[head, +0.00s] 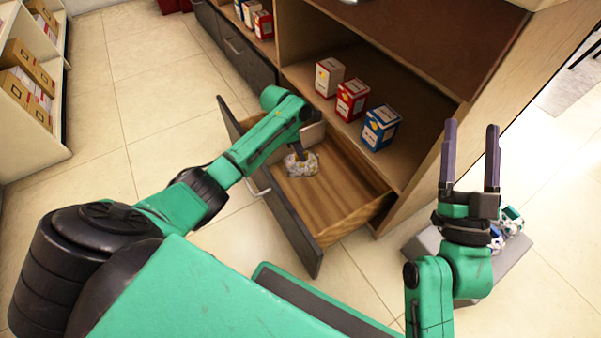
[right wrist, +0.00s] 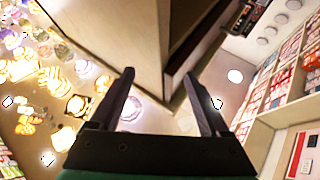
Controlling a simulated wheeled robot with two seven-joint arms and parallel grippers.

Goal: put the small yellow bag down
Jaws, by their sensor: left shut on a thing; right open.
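The small yellow bag (head: 301,165) is a pale, crinkled packet with yellowish patches. It is inside the open wooden drawer (head: 330,203), at the drawer's left part. My left gripper (head: 299,152) points down into the drawer and is shut on the top of the bag. The bag is at or very near the drawer floor; I cannot tell whether it touches. My right gripper (head: 470,160) is raised at the right with its fingers apart and empty. It also shows open in the right wrist view (right wrist: 160,95).
Several small boxes, one a blue box (head: 381,127), stand on the shelf above the drawer. The drawer's dark front (head: 297,230) faces me. A grey surface (head: 505,262) with small round items lies at the right. The drawer's right part is bare.

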